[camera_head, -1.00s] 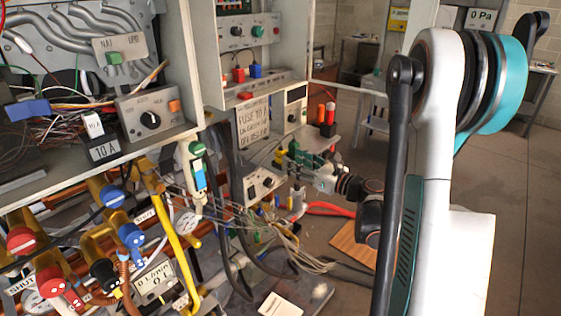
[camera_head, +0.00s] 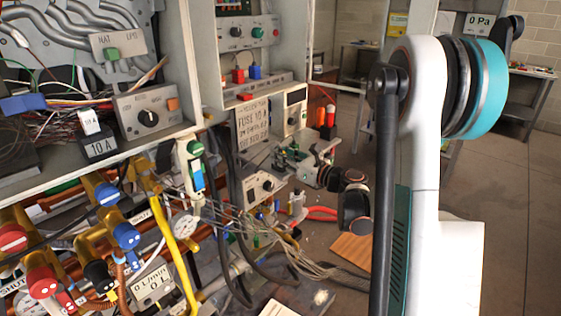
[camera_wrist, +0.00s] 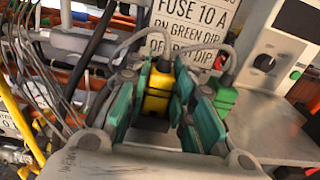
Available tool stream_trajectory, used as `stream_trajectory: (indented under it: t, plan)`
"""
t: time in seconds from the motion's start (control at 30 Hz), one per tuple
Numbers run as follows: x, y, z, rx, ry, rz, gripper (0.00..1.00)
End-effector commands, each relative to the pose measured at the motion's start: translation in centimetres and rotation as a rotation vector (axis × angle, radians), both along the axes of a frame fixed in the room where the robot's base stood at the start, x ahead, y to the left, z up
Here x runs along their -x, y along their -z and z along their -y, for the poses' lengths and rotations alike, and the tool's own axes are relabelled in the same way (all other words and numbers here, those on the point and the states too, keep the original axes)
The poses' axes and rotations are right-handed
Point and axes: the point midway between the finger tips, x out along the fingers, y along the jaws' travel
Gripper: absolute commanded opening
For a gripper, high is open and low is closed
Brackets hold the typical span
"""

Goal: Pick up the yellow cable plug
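The yellow cable plug (camera_wrist: 158,92) stands in the middle of the wrist view, with a grey cable at its top. My gripper (camera_wrist: 162,88) has its green-padded fingers on either side of the plug. The fingers look open, with narrow gaps to the plug; whether a pad touches it is hard to tell. In the head view my gripper (camera_head: 290,158) is at the grey units below the fuse sign, and the plug is not clearly visible there. A green plug (camera_wrist: 227,97) with a grey cable stands just right of the right finger.
The fuse sign (camera_wrist: 193,22) is behind the plug. A grey control box with a black knob (camera_wrist: 270,55) stands at right. Loose cables (camera_wrist: 45,75) and a yellow pipe (camera_wrist: 15,125) crowd the left. Red and black cylinders (camera_head: 328,121) stand beyond my wrist.

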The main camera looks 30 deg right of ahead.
Motion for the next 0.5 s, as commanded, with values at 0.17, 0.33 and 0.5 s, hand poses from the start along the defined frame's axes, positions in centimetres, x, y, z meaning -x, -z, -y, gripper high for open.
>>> stream_trajectory:
  t: [0.17, 0.33, 0.5]
  plan:
    - [0.02, 0.01, 0.01, 0.0, 0.0, 0.0, 0.0]
    - [0.02, 0.01, 0.01, 0.0, 0.0, 0.0, 0.0]
    - [0.02, -0.43, 0.02, 0.0, 0.0, 0.0, 0.0]
